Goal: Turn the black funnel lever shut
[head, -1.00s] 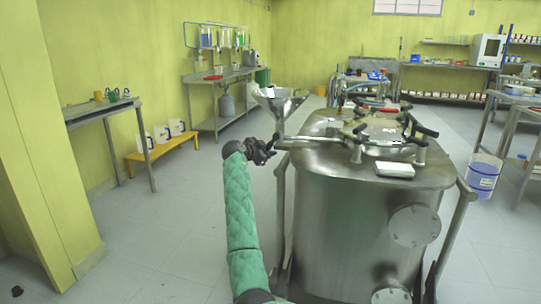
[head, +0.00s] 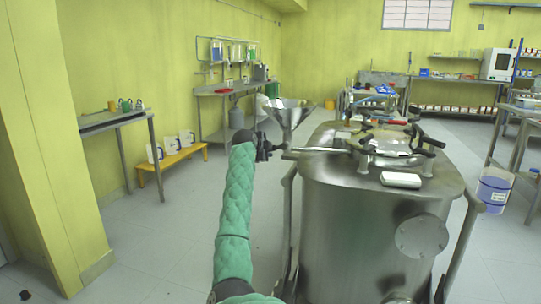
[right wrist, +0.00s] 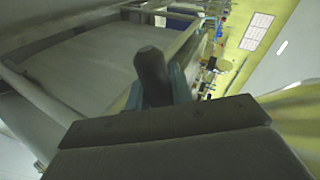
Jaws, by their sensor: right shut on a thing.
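The metal funnel (head: 287,113) stands at the left edge of the steel reactor (head: 375,225) in the head view. My right gripper (head: 266,147), on the green-sleeved arm, is just below and left of the funnel, at the left end of a metal rod. In the right wrist view the black lever (right wrist: 152,72) stands up between the fingers, and the gripper is shut on it. In the head view the lever cannot be told apart from the dark gripper. My left gripper is not in view.
The reactor lid carries black-handled clamps (head: 425,148) and a white block (head: 401,180). A side table (head: 110,121) and a yellow bench (head: 172,162) stand at left.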

